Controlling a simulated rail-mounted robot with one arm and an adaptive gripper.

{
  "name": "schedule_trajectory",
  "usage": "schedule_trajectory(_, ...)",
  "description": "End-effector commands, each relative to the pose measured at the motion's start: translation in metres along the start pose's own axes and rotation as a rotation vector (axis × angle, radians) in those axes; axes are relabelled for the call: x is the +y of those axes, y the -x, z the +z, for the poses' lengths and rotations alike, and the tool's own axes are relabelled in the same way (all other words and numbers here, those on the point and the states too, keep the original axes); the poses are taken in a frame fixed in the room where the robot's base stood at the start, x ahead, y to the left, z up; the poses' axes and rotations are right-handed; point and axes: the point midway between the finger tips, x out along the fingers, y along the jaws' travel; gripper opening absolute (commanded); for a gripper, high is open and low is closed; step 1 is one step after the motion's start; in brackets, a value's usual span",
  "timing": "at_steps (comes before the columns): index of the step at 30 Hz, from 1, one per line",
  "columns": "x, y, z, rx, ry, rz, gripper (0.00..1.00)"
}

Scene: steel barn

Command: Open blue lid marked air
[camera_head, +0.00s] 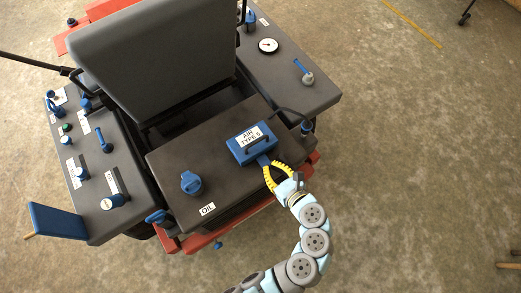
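The blue lid (250,144) with a white label reading "AIR TYPE 6" sits on the dark top panel of the machine. It has a dark handle (257,145) across it and looks closed. A small blue tab (263,160) sticks out at its lower edge. My gripper (271,165) has yellow fingers and comes in from the lower right. Its fingers are spread apart, with their tips at the tab by the lid's lower edge. I cannot tell whether they touch it.
A blue knob (191,182) stands near the OIL label (208,209) on the same panel. A dark seat (155,65) rises behind. Side consoles carry blue levers (303,68) and a gauge (268,46). Concrete floor at right is mostly clear.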

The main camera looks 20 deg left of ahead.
Motion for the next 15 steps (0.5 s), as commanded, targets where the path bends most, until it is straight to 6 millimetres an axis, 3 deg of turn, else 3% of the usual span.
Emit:
schedule_trajectory(12,0.001,-0.043,-0.001,0.001,0.004,0.005,0.0)
schedule_trajectory(15,0.001,-0.046,0.012,0.0,0.006,0.002,0.0)
